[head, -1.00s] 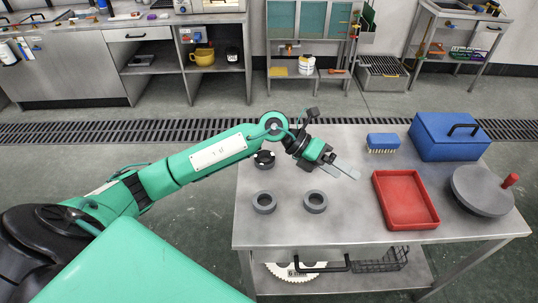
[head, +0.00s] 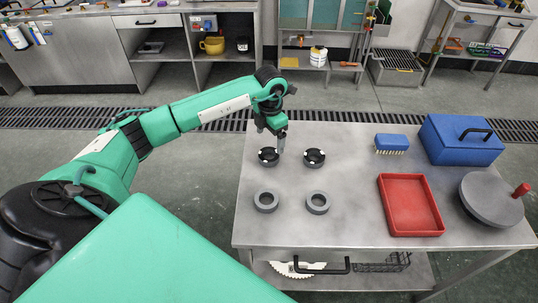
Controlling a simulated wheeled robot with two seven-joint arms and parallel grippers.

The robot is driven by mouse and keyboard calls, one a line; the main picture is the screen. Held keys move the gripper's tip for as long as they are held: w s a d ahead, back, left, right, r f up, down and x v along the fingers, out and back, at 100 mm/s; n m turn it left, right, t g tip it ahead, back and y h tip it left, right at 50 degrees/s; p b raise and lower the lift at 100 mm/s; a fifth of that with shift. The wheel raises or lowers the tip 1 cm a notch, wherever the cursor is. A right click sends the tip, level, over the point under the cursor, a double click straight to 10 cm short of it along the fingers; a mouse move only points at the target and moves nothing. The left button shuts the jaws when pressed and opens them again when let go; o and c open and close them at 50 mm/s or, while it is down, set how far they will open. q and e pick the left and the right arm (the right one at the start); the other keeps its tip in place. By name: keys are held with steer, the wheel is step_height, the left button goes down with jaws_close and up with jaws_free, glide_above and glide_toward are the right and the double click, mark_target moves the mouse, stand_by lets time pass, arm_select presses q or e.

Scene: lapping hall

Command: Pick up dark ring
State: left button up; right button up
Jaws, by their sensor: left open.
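Two dark rings with small pale marks lie on the metal table in the head view: the left dark ring (head: 268,156) and the right dark ring (head: 314,158). Two plain grey rings lie nearer me, the left grey ring (head: 266,201) and the right grey ring (head: 317,202). My left gripper (head: 281,148) points down over the table, at the right edge of the left dark ring. It is open and empty; I cannot tell whether it touches that ring. My right gripper is not in view.
On the table (head: 352,222) stand a red tray (head: 411,233), a blue brush (head: 392,143), a blue box (head: 461,139) with a black handle, and a round grey plate (head: 489,200) with a red knob. The table's middle is clear.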

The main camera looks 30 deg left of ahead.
mark_target(269, 151)
arm_select(q)
steer(key=shift+f, duration=0.8)
steer(key=f+p, duration=0.1)
steer(key=f, duration=0.1)
steer(key=f+p, duration=0.1)
steer(key=f, duration=0.1)
steer(key=shift+s+f, duration=0.2)
steer(key=shift+f, duration=0.45)
steer(key=c, duration=1.2)
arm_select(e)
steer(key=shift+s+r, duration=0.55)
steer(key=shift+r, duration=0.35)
arm_select(q)
steer(key=shift+w+r, duration=0.1)
